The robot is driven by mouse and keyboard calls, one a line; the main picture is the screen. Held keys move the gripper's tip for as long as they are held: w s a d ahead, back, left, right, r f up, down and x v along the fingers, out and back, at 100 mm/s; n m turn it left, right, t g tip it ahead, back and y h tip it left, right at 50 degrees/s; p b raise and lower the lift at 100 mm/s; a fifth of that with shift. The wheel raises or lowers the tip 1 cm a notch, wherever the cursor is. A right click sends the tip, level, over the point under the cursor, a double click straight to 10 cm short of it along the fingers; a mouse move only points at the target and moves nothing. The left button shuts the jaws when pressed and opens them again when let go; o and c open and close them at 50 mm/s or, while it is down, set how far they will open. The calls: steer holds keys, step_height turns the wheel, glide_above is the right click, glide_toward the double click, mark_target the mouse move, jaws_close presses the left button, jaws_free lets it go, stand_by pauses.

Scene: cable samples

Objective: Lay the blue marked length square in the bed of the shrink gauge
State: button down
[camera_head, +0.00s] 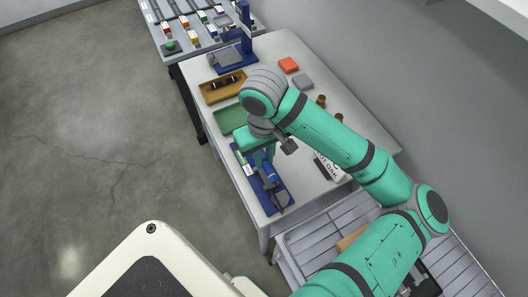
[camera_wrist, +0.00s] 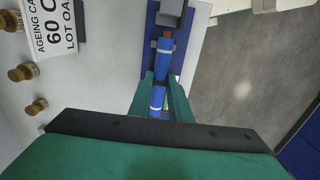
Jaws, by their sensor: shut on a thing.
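The blue marked length (camera_wrist: 163,67) is a blue cable piece with white bands and a copper-coloured end. My gripper (camera_wrist: 161,80) is shut on it, one green finger on each side. In the wrist view it runs nearly along the gauge, tilted slightly. The shrink gauge (camera_wrist: 152,31) has a dark blue base with grey blocks, below and ahead of the fingers. In the head view the gauge (camera_head: 278,207) lies at the near end of the table, with the blue length (camera_head: 270,175) over it. I cannot tell whether the length touches the bed; my fingers and palm hide its near end.
A green tray (camera_head: 226,122) and an ochre tray (camera_head: 207,95) with dark pieces stand farther along the table (camera_head: 292,48). The table edge is close to the gauge.

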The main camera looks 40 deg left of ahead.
mark_target(264, 173)
steer(key=shift+f, duration=2.8)
steer(key=shift+f, duration=0.2)
steer(key=c, duration=1.6)
jaws_free()
steer(key=shift+o, duration=0.2)
step_height(264, 173, up, 11)
steer(key=shift+f, duration=0.1)
